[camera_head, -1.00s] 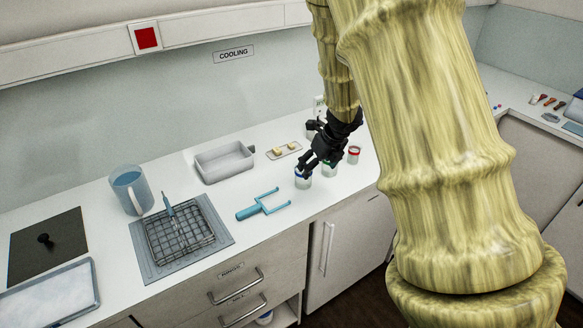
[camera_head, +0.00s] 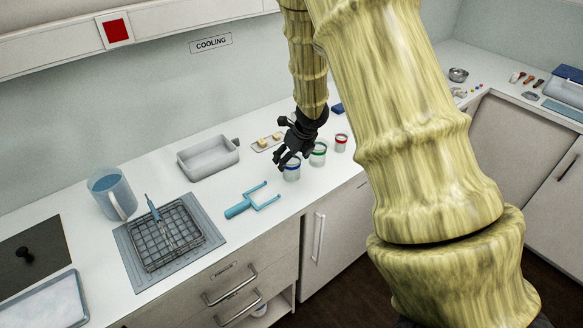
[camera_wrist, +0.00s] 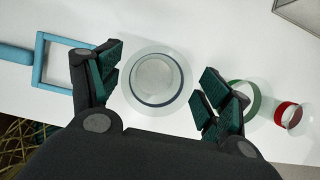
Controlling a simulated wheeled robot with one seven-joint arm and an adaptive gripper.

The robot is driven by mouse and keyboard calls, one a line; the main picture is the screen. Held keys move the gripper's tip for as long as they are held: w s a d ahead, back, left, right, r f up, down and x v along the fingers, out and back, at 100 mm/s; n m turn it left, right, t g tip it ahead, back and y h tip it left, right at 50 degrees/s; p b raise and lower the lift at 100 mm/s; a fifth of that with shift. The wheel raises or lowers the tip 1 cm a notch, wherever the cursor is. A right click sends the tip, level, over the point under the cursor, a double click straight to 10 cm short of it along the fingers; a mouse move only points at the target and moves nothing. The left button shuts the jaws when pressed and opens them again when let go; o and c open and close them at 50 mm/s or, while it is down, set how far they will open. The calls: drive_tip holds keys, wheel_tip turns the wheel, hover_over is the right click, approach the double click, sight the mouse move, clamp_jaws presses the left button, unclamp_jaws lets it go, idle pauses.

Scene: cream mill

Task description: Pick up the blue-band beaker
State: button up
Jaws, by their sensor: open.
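The blue-band beaker (camera_head: 292,171) stands upright on the white counter, its top partly covered by my gripper (camera_head: 285,160) in the head view. In the wrist view the beaker (camera_wrist: 156,78) shows from above as a clear round vessel with a dark bluish ring. My gripper (camera_wrist: 155,90) is open, with one finger on each side of the beaker. A gap shows beside the left finger; the right finger is close to the rim, and I cannot tell whether it touches.
A green-band beaker (camera_head: 318,155) stands just right, close to my right finger, and a red-band beaker (camera_head: 341,143) is beyond it. A blue forked tool (camera_head: 240,208) lies to the left. A grey tray (camera_head: 208,160) and a small plate with yellowish pieces (camera_head: 262,146) are behind.

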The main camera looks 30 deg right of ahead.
drive_tip(key=shift+s+p+x, duration=0.2)
drive_tip(key=shift+p+x, duration=0.15)
drive_tip(key=shift+x, duration=1.85)
drive_tip(key=shift+a+f, duration=0.1)
drive_tip(key=c, duration=0.9)
